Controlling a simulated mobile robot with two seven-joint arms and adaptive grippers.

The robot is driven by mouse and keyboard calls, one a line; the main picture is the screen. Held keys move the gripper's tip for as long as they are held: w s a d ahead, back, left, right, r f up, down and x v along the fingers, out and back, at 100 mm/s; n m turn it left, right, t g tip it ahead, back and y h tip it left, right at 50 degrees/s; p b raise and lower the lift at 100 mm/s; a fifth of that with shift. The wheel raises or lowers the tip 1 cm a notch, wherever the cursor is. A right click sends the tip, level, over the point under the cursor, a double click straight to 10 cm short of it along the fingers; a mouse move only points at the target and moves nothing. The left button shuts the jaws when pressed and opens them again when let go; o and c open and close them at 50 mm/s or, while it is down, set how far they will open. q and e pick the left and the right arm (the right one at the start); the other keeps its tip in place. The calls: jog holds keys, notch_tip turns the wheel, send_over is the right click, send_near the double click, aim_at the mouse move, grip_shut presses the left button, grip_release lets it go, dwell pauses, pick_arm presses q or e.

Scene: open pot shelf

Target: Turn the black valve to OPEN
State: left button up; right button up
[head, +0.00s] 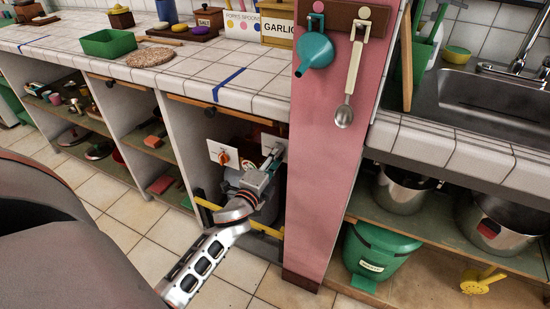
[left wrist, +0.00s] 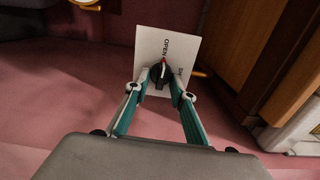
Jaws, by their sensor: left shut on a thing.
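The black valve (left wrist: 158,78) is a round knob with a red pointer mark, on a white plate (left wrist: 172,40) fixed to a pink panel. The red mark points up toward the word OPEN on the plate. A second, smaller word sits to the right and is hard to read. My left gripper (left wrist: 162,88) is shut on the valve, one finger on each side. In the head view my left gripper (head: 271,158) reaches into the open bay under the counter and hides the valve there. My right gripper is not in view.
An orange valve (head: 222,157) on another white plate is left of my gripper in the same bay. A yellow and black bar (head: 266,229) crosses low in the bay. A pink pillar (head: 325,170) stands close on the right. The tiled counter edge (head: 245,98) is above.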

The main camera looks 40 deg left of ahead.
pick_arm(q)
jog(key=shift+n, duration=0.3)
dwell(0.4)
jog(key=o, duration=1.1)
jog(key=v, duration=1.2)
jog(key=shift+r, duration=0.1)
